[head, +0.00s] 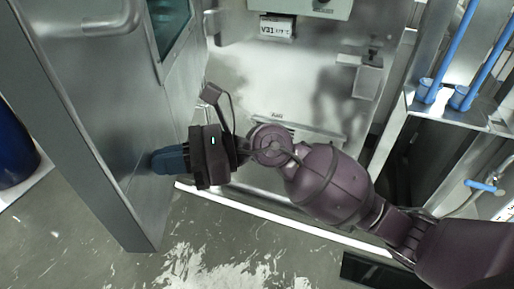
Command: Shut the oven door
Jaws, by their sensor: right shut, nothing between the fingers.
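The oven door (95,120) is a tall grey metal panel at the left, standing open. It has a curved bar handle (112,22) at the top left and a dark window (170,22). My right gripper (160,160) is shut, with its blue fingers pointing left at the door's face. The fingertips are at or very close to the panel; I cannot tell whether they touch. My right arm reaches in from the lower right, across the front of the oven. My left gripper is not in view.
A metal wall with a label (276,27) and a small bracket (367,78) stands behind my arm. Blue-handled pipes (452,50) are at the right. A blue drum (14,150) is at the far left. The floor (215,250) is stained white and clear in front.

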